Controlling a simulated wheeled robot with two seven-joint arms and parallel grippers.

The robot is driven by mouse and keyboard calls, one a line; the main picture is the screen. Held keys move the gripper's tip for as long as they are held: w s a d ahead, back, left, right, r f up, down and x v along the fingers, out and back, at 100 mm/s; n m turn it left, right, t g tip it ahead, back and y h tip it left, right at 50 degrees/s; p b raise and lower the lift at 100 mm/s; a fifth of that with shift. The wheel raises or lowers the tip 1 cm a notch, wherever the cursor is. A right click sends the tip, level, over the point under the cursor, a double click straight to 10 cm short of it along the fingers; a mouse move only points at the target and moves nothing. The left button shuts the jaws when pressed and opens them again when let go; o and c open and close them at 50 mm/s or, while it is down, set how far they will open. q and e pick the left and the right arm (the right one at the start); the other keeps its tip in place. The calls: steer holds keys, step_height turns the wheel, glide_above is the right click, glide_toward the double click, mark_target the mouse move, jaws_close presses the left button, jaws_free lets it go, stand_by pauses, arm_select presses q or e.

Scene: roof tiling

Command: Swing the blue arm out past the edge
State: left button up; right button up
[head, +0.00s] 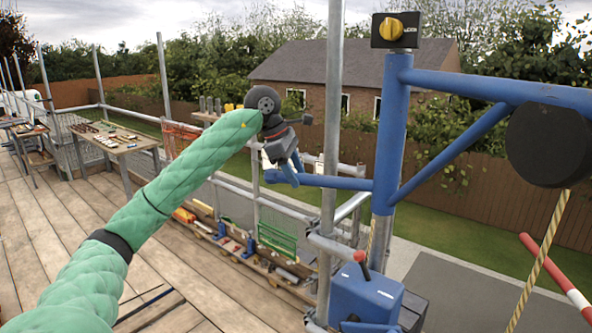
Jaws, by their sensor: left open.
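The blue arm (490,88) runs from the top of a blue upright post (391,130) toward the right edge of the picture, with a diagonal blue brace below it. A black round drum (548,146) and a yellowish rope (540,258) hang under it. A thinner blue bar (335,183) sticks out leftward from the post. My left gripper (290,170) is open at the left end of this bar; I cannot tell whether its fingers touch it. My right gripper is not in view.
A black box with a yellow knob (391,27) tops the post. A blue box with a red lever (366,296) sits at its foot. A grey scaffold pole (331,120) stands just left. Plank decking (190,270) lies left; a red-and-white pole (557,277) is lower right.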

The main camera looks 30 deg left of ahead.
arm_select(q)
steer(key=shift+w+d+f, duration=0.25)
steer(key=shift+d+f, duration=0.05)
steer(key=shift+s+a, duration=0.1)
jaws_close()
steer(key=shift+s, duration=0.1)
